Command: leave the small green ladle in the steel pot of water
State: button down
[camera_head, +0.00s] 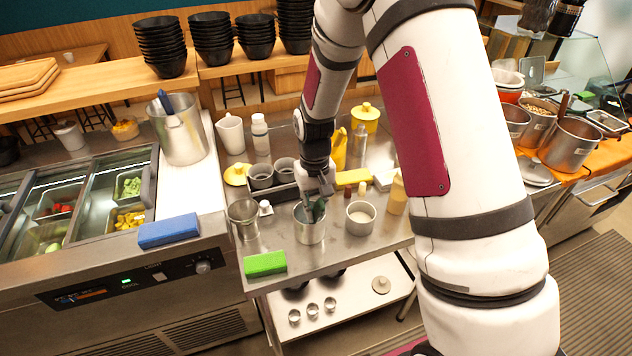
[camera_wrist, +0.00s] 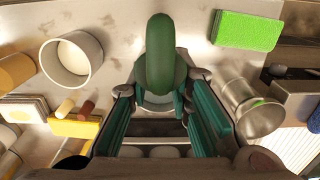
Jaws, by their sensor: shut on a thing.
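My gripper (camera_head: 318,190) points down over the steel pot (camera_head: 309,233) near the front of the steel counter. It is shut on the small green ladle (camera_head: 318,209), whose dark green end shows at the pot's mouth. In the wrist view the ladle (camera_wrist: 162,55) runs up between the teal finger pads of my gripper (camera_wrist: 160,110). Part of a pale round shape shows behind it, mostly hidden. I cannot tell how deep the ladle sits in the pot, and the water is not clearly visible.
A grey cup with white contents (camera_head: 360,218) stands close right of the pot. A green sponge (camera_head: 265,264) lies at the counter's front edge. A tray with dark cups (camera_head: 261,177), bottles and a yellow block (camera_head: 352,177) stand behind.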

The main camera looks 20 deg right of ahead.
jog(key=shift+s+f, duration=0.15)
jog(key=c, duration=1.4)
grip_release()
jog(key=shift+o, duration=0.2)
notch_tip(320, 180, up, 12)
